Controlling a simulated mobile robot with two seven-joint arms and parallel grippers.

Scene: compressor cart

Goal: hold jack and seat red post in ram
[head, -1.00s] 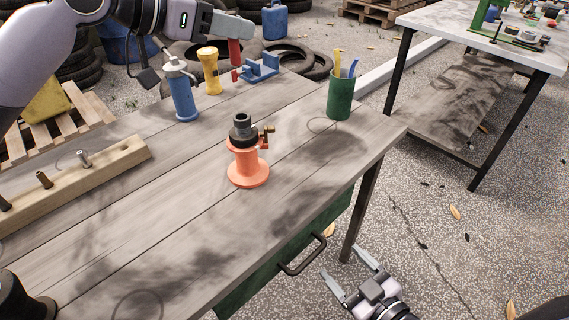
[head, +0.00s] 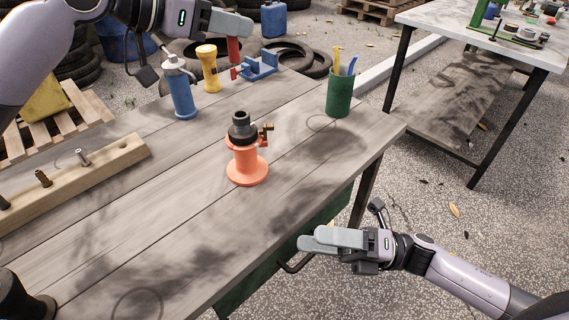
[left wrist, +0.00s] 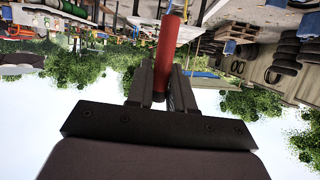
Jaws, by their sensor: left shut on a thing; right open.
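The orange jack (head: 247,166) stands upright on the wooden table, with a dark collar and ram (head: 241,125) on top and a brass fitting on its right side. My left gripper (head: 234,32) is at the far edge of the table, shut on the red post (head: 233,49), which hangs downward below the fingers. The post also shows between the fingers in the left wrist view (left wrist: 167,50).
A blue bottle (head: 181,92), a yellow spool-shaped piece (head: 208,70) and a blue bracket (head: 262,66) stand at the back. A green cup (head: 339,97) with pens stands at the right corner. A wooden peg block (head: 85,178) lies left. The table around the jack is clear.

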